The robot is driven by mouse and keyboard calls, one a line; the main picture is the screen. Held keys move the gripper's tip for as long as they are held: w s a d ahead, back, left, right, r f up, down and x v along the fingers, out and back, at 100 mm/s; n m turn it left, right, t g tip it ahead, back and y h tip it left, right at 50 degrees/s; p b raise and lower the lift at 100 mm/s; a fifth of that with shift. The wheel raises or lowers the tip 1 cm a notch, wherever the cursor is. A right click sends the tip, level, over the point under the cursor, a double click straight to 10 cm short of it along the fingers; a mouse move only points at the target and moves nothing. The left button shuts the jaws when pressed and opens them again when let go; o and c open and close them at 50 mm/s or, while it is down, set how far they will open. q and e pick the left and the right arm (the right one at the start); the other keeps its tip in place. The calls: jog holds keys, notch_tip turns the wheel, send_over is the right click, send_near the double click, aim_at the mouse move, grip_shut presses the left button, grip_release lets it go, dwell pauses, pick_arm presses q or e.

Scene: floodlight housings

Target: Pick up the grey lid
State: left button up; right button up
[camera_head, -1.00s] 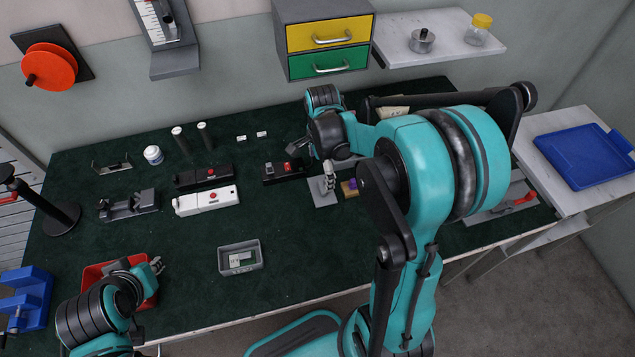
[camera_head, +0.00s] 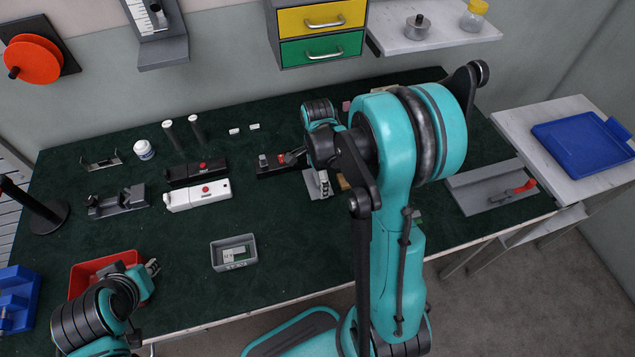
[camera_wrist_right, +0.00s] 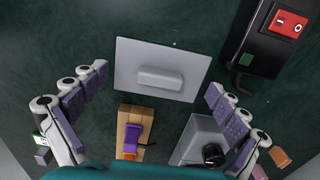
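The grey lid (camera_wrist_right: 162,72) is a flat, light grey rectangular plate with a raised bar handle. It lies flat on the dark green bench top. In the head view the lid (camera_head: 312,184) is partly hidden by my right gripper (camera_head: 323,183). In the right wrist view my right gripper (camera_wrist_right: 157,82) is open, its fingers on either side of the lid, with nothing between them held. My left gripper (camera_head: 153,267) is at the lower left beside the red bin, its fingers apart and empty.
Close to the lid are a wooden block (camera_wrist_right: 132,128) with orange and purple parts, a grey block with a black knob (camera_wrist_right: 200,138) and a black box with a red switch (camera_wrist_right: 275,40). A grey tray (camera_head: 234,253) and red bin (camera_head: 84,278) stand farther left.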

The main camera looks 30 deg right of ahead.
jog(key=c, duration=1)
jog(key=shift+s, duration=0.1)
jog(key=c, duration=0.4)
jog(key=shift+a, duration=0.1)
jog(key=shift+c, duration=0.4)
